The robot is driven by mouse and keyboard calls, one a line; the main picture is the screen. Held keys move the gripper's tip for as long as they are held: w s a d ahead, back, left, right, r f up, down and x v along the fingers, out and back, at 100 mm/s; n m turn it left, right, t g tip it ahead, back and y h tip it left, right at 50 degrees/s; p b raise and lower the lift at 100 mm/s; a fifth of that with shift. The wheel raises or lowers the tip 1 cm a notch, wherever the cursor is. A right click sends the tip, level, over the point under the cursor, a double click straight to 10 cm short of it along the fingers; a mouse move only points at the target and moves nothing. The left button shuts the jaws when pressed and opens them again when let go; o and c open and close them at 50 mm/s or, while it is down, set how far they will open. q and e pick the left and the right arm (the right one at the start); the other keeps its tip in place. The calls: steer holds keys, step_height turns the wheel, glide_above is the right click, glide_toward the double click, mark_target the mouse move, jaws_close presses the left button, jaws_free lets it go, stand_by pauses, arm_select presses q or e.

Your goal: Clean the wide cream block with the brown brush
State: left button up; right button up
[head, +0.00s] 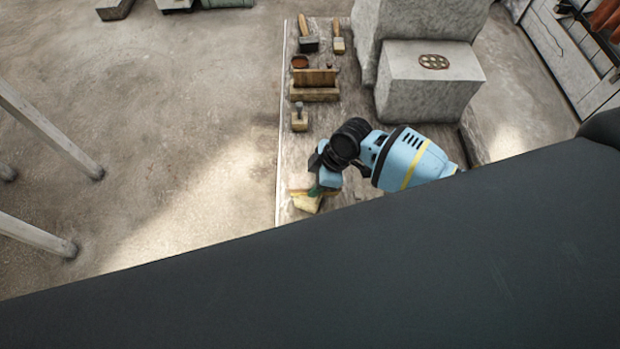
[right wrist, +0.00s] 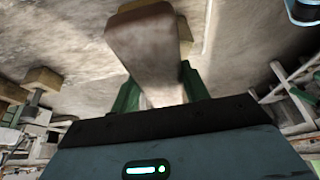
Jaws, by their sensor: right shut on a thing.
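My right gripper (head: 322,182) is low over the near left part of the worktop in the head view. In the right wrist view its two green fingers (right wrist: 160,92) are shut on a long brownish thing, apparently the brown brush (right wrist: 148,48). Its bristles cannot be made out. A cream block (head: 306,203) lies just below the gripper in the head view, partly covered by it and by my dark arm. Whether the brush touches the block cannot be told. My left gripper is not in view.
The worktop (head: 340,115) holds a small block with a dark upright part (head: 299,118), a wooden box (head: 315,90), a reddish bowl (head: 300,62) and brushes (head: 308,42) farther back. A large pale stone block (head: 425,85) stands right. Open floor (head: 190,140) lies left.

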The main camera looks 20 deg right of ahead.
steer(key=shift+d, duration=0.15)
steer(key=shift+s+d, duration=0.3)
steer(key=shift+d, duration=0.6)
steer(key=shift+w+a, duration=0.2)
steer(key=shift+a, duration=0.35)
steer(key=shift+w+a, duration=0.15)
steer(key=shift+a, duration=0.4)
steer(key=shift+a, duration=0.1)
steer(key=shift+w+a, duration=0.25)
steer(key=shift+a, duration=0.7)
